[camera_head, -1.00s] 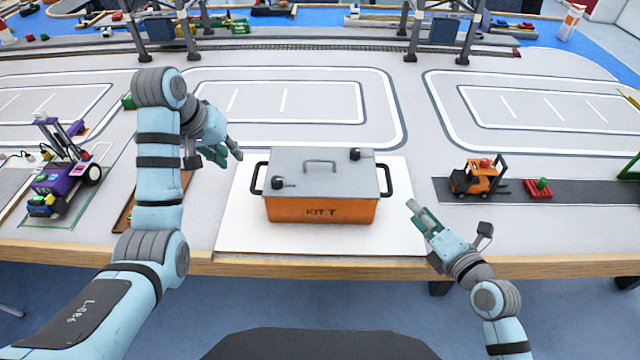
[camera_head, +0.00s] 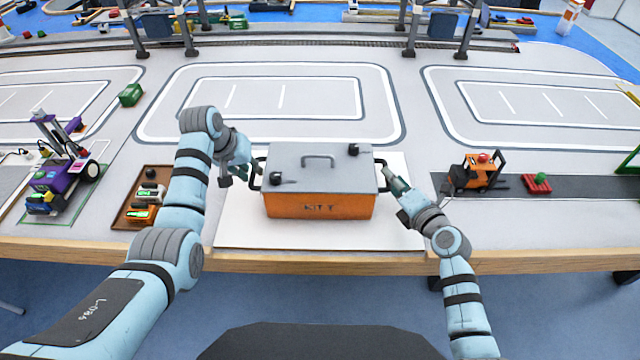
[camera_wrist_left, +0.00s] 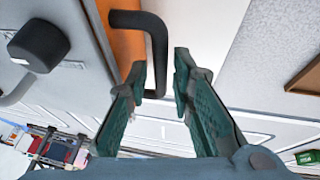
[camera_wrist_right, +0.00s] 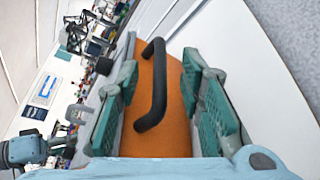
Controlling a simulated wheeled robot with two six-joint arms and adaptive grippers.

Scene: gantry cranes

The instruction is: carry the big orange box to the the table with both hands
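The big orange box (camera_head: 320,206) has a grey lid and black side handles, and sits on a white board (camera_head: 290,238) on the table. My left gripper (camera_head: 252,173) is at the box's left handle. In the left wrist view its fingers (camera_wrist_left: 160,72) are open, with the black handle (camera_wrist_left: 157,50) at the gap between the tips. My right gripper (camera_head: 390,177) is at the right handle (camera_head: 382,172). In the right wrist view its fingers (camera_wrist_right: 160,68) are open on either side of the black handle (camera_wrist_right: 156,90) against the orange side.
A brown tray (camera_head: 125,215) with small items lies left of my left arm. A purple vehicle (camera_head: 60,180) stands at the far left. An orange forklift (camera_head: 478,174) and a red block (camera_head: 537,183) are on the right. Gantry legs (camera_head: 412,35) stand behind; the marked table middle is mostly clear.

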